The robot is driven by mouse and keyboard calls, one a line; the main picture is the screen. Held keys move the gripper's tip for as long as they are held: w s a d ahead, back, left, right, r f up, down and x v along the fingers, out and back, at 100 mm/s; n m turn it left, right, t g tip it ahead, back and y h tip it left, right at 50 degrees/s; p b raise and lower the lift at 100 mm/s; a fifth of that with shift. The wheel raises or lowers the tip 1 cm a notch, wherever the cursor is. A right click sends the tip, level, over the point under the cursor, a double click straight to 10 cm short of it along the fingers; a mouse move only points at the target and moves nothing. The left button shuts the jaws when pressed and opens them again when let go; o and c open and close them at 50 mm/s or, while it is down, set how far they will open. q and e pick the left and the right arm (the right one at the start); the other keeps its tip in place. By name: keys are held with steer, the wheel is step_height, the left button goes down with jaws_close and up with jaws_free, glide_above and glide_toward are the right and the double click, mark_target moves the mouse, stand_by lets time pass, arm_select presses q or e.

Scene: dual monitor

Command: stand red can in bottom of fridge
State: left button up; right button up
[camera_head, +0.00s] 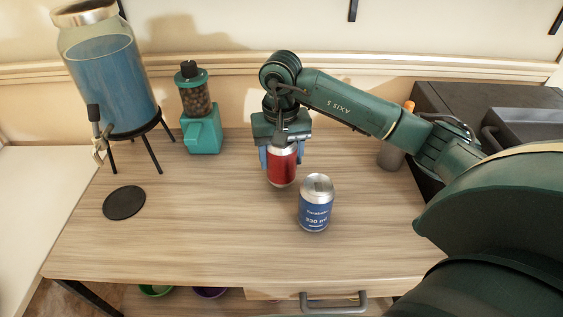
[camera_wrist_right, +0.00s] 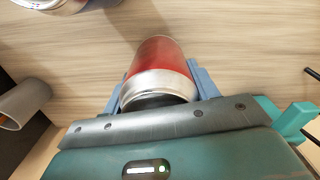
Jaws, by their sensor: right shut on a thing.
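A red can (camera_head: 282,168) with silver ends is held upright between the blue-grey fingers of my right gripper (camera_head: 278,160). I cannot tell whether its base touches the wooden table. In the right wrist view the red can (camera_wrist_right: 162,62) sits between the two fingers (camera_wrist_right: 160,92), which press on its sides. A blue can (camera_head: 315,204) stands upright on the table, in front of and to the right of the red can. My left gripper is not in view. No fridge shows clearly in either view.
The wooden table (camera_head: 190,235) is clear at front left, apart from a black round mat (camera_head: 124,203). A blue drink dispenser (camera_head: 112,75) and a teal dispenser (camera_head: 200,115) stand at back left. A grey cup (camera_head: 390,158) stands behind my right arm. A dark box (camera_head: 530,127) is at right.

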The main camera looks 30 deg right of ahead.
steer(key=shift+f, duration=1.1)
steer(key=shift+f, duration=0.25)
steer(key=o, duration=1.2)
steer(key=shift+r, duration=0.1)
